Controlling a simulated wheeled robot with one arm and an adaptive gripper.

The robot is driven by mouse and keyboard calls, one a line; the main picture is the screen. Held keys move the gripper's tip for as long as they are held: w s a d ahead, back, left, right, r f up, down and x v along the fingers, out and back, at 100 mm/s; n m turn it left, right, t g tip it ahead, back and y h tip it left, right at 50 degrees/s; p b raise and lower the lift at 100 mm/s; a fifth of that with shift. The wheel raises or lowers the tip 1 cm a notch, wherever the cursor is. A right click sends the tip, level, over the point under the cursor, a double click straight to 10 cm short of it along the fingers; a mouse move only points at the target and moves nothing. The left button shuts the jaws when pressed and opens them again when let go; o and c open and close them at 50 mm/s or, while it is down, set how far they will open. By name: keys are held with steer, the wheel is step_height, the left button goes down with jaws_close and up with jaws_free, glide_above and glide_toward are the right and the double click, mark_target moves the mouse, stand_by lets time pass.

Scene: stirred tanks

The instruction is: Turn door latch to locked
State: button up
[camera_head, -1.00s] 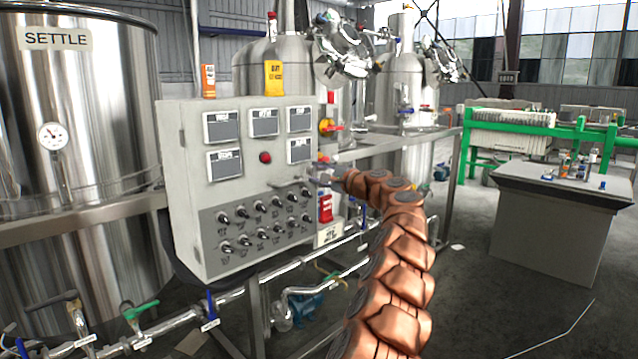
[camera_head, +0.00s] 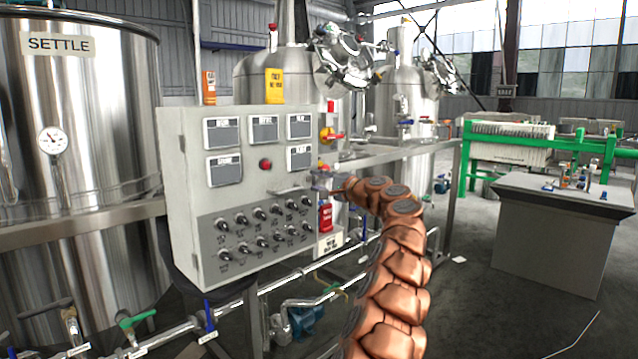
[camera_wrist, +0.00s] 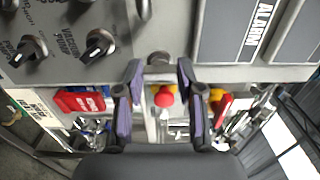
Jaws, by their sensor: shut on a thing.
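The door latch (camera_head: 289,191) shows in the head view as a thin metal lever, roughly level, at the right side of the grey control cabinet (camera_head: 190,190). My gripper (camera_head: 325,183) is at the cabinet's right edge, at the latch's right end. In the wrist view, the two purple-padded fingers of my gripper (camera_wrist: 158,72) stand on either side of a round metal latch part (camera_wrist: 158,59) at the cabinet edge. The fingers are shut on the latch. Much of the latch is hidden, and I cannot tell its exact angle.
Selector knobs (camera_wrist: 100,45) sit close by on the panel. Pipes and tanks stand behind. A grey bench (camera_head: 555,235) is at the right, with open floor between.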

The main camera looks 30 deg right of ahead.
steer(key=o, duration=1.2)
steer(key=shift+c, duration=0.2)
steer(key=shift+s, duration=0.1)
steer(key=shift+v, duration=1.35)
steer(key=v, duration=0.9)
